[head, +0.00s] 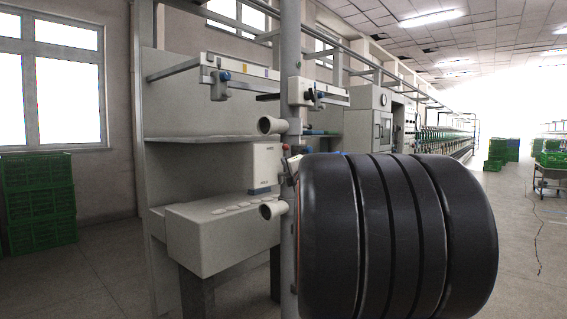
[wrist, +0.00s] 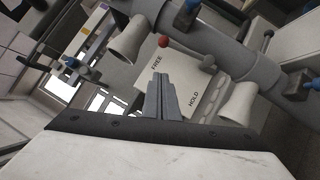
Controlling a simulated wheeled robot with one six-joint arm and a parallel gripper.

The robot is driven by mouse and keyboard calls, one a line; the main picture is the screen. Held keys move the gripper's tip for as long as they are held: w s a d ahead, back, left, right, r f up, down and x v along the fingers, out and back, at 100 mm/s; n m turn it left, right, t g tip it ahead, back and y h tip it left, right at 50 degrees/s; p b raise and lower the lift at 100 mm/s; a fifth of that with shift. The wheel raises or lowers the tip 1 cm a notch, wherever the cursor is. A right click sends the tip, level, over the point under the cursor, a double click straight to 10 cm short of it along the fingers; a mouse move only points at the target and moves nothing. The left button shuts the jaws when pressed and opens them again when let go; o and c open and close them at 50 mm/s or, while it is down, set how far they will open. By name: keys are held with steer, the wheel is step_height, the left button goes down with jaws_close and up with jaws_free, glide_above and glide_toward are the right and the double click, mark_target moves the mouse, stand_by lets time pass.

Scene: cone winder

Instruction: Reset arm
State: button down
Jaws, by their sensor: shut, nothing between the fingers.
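My gripper (wrist: 160,78) shows in the wrist view with its two grey fingers together and nothing between them. Its fingertips appear in front of a pale panel (wrist: 188,72) marked FREE and HOLD; I cannot tell whether they touch it. A red ball knob (wrist: 163,42) shows just above the fingertips, near the FREE mark. In the head view my gripper cannot be made out; a large dark ribbed shape, probably part of my arm, covers the lower right.
Pale cones, one upper (head: 270,125) and one lower (head: 273,209), stick out beside a grey vertical post (head: 290,60). A white box (head: 265,165) hangs between them. Green crates (head: 38,200) are stacked at left. Open floor shows at left and far right.

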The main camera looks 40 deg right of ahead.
steer(key=shift+v, duration=1.2)
steer(key=shift+a+r, duration=0.15)
steer(key=s+a+f+m+g+y, duration=0.2)
steer(key=s+a+f+m+g, duration=0.3)
steer(key=a+f, duration=0.55)
steer(key=s+a+f+m+g+y, duration=0.1)
steer(key=a+f+m+g+y, duration=0.1)
steer(key=a+f+m, duration=0.6)
steer(key=s+a+f+m+g+y, duration=0.3)
steer(key=s+a+f+g+y, duration=0.2)
steer(key=s+a+f, duration=1.4)
steer(key=s+a+g, duration=0.1)
steer(key=a, duration=0.2)
steer(key=shift+g, duration=0.3)
steer(key=shift+w+r, duration=0.1)
